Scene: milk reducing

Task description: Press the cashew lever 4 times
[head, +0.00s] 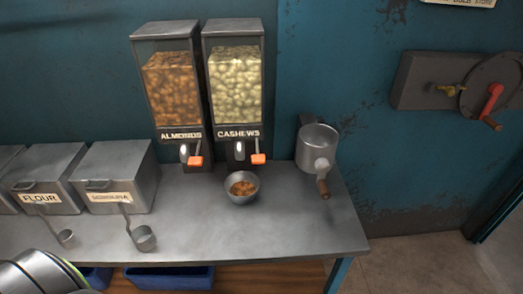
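The cashew dispenser (235,85) stands against the teal wall, labelled CASHEWS and filled with pale nuts. Its orange-tipped lever (258,159) sticks out at the lower front right. A small grey metal bowl (241,200) stands on the counter just in front of this dispenser, with brown-orange pieces in it. Neither gripper shows in the head view. A rounded metallic part with a green stripe at the lower left corner looks like part of my arm. Nothing is touching the lever.
The almond dispenser (170,85), with its own orange lever (195,161), stands directly left. A metal pot with a wooden handle (318,145) is right. Flour (45,178) and second labelled bins (118,175) and two scoops are left. The grey counter (290,235) is clear at front right.

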